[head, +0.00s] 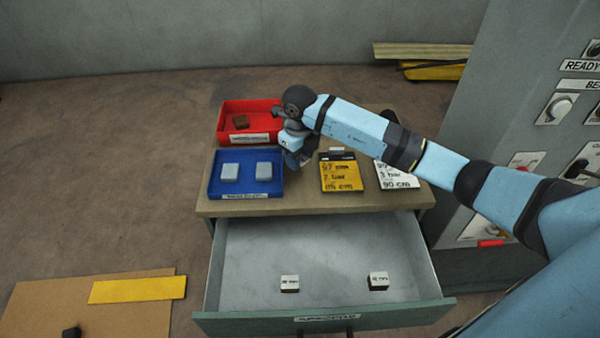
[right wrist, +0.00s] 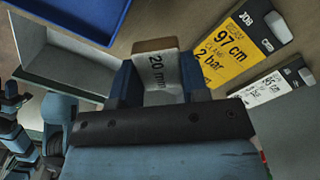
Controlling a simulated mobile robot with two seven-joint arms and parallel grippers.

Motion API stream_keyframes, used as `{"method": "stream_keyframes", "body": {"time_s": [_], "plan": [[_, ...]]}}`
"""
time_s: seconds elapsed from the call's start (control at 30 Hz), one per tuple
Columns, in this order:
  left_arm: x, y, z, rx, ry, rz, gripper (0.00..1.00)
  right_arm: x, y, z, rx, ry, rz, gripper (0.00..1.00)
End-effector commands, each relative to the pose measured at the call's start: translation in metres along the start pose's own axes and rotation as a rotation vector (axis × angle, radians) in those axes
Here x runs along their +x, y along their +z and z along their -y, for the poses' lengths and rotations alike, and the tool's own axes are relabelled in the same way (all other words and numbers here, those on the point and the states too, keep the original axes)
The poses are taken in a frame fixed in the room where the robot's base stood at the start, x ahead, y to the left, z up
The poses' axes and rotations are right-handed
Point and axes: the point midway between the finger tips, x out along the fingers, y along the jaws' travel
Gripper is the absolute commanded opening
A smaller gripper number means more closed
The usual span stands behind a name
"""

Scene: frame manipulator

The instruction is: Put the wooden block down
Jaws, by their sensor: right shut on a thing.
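My right gripper (head: 293,157) is over the left-middle part of the wooden cabinet top (head: 300,204), between the blue tray and the yellow card. In the right wrist view, the gripper (right wrist: 158,80) is shut on a wooden block (right wrist: 155,62) with a brown end and a pale face marked "20 mm". The arm hides the block in the head view. I cannot tell whether it touches the top. My left gripper is not in view.
A blue tray (head: 217,188) holds two grey blocks. A yellow card (head: 341,172) and a white card (head: 396,175) lie right. The open drawer (head: 325,250) holds two labelled blocks. A control panel (head: 500,140) stands right.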

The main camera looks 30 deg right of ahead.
Motion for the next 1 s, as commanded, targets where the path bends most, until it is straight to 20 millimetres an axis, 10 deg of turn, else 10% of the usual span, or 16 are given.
{"method": "stream_keyframes", "body": {"time_s": [0.57,0.97,1.0], "plan": [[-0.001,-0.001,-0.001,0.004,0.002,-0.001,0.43,0.067,0.0,0.0,0.0,0.001,0.0,0.18],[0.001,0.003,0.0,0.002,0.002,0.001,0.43,0.074,0.0,0.0,-0.001,-0.001,0.001,0.18],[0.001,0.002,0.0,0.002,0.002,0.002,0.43,0.074,0.0,0.0,-0.001,-0.001,0.001,0.46]]}}
